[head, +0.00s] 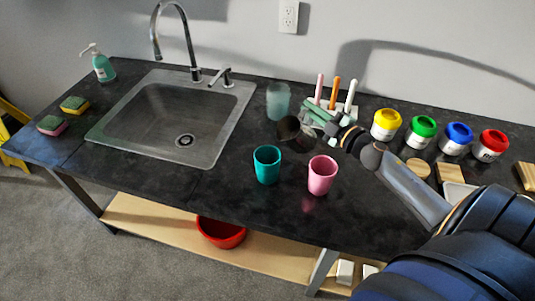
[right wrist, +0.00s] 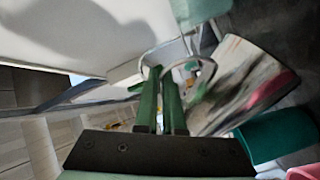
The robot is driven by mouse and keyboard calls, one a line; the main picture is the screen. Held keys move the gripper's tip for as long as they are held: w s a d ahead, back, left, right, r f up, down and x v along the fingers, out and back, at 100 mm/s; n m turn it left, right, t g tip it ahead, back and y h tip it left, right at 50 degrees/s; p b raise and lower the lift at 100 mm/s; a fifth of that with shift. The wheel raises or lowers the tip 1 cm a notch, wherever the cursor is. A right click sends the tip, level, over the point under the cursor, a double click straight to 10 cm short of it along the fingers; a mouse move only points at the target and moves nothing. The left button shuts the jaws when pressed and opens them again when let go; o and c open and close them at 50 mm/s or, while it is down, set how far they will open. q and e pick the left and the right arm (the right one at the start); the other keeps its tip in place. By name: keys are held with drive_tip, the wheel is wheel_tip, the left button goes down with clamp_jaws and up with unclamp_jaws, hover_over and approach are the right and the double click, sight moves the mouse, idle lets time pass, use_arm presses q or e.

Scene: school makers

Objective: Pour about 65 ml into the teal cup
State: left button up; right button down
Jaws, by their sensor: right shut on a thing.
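The teal cup (head: 267,168) stands upright on the dark counter, in front of a dark shiny metal vessel (head: 288,129). Its contents cannot be made out. My right gripper (head: 318,114) reaches in from the right behind the cups. In the right wrist view its green fingers (right wrist: 161,85) are shut on the loop handle of the metal vessel (right wrist: 240,88). The vessel is behind the teal cup and a little to its right, apart from it in the picture. I cannot tell its tilt or see any liquid. The teal cup also shows in the right wrist view (right wrist: 275,138). My left gripper is not in view.
A pink cup (head: 322,176) stands right of the teal cup. A frosted jar (head: 278,101) and a holder with upright tools (head: 334,93) are behind. Paint jars (head: 422,130) line the right back. A sink (head: 175,125) is left; the front counter is clear.

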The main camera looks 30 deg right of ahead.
drive_tip(key=d+f+m, duration=0.5)
drive_tip(key=d+m, duration=0.1)
drive_tip(key=m, duration=0.1)
drive_tip(key=shift+w+d+f, duration=0.25)
drive_tip(key=shift+w+f, duration=0.05)
drive_tip(key=shift+w, duration=0.05)
drive_tip(key=shift+r, duration=0.1)
idle(0.6)
